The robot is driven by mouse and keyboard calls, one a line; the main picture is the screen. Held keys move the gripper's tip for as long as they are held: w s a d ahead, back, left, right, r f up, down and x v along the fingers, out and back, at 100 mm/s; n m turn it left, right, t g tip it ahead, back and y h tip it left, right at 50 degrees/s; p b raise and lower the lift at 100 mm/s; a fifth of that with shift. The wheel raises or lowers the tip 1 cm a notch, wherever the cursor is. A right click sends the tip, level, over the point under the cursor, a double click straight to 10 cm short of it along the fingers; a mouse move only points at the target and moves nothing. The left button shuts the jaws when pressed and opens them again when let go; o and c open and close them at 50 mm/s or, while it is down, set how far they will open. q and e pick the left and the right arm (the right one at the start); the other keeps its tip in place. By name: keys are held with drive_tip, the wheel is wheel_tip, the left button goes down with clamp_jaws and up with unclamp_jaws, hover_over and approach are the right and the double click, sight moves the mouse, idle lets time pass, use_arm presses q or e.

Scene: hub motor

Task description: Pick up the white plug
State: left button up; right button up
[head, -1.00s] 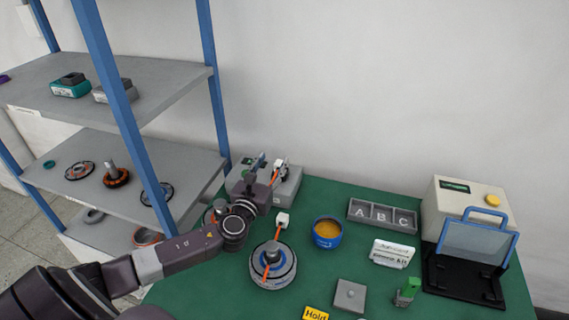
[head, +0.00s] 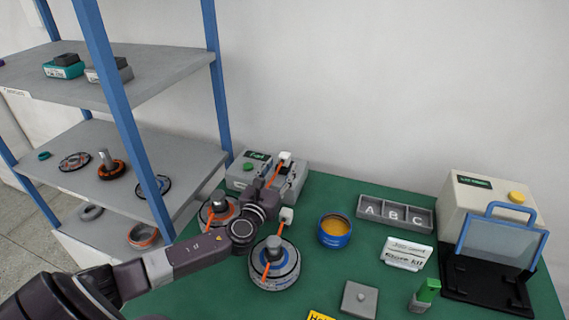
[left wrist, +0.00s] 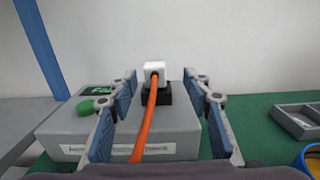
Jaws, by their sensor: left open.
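One white plug (head: 285,156) with an orange cable is at the grey tester box (head: 291,183) at the back left of the green table. In the left wrist view this white plug (left wrist: 154,72) stands upright on a black socket (left wrist: 157,92), its cable running toward me. My left gripper (head: 273,171) is open, its fingers (left wrist: 160,100) either side of the cable and plug in that view; contact does not show. A second white plug (head: 287,215) is on the cable of the nearer hub motor (head: 274,266). My right gripper is out of view.
Another hub motor (head: 217,211) lies partly behind my left arm. A blue cup (head: 335,232), an A-B-C tray (head: 396,214) and a white card (head: 405,254) stand to the right. A blue-posted shelf (head: 125,105) borders the left.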

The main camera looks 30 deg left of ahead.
sight(283, 159)
use_arm(q)
drive_tip(key=x, duration=0.6)
drive_tip(key=shift+w+a, duration=0.15)
drive_tip(key=shift+a, duration=0.3)
clamp_jaws()
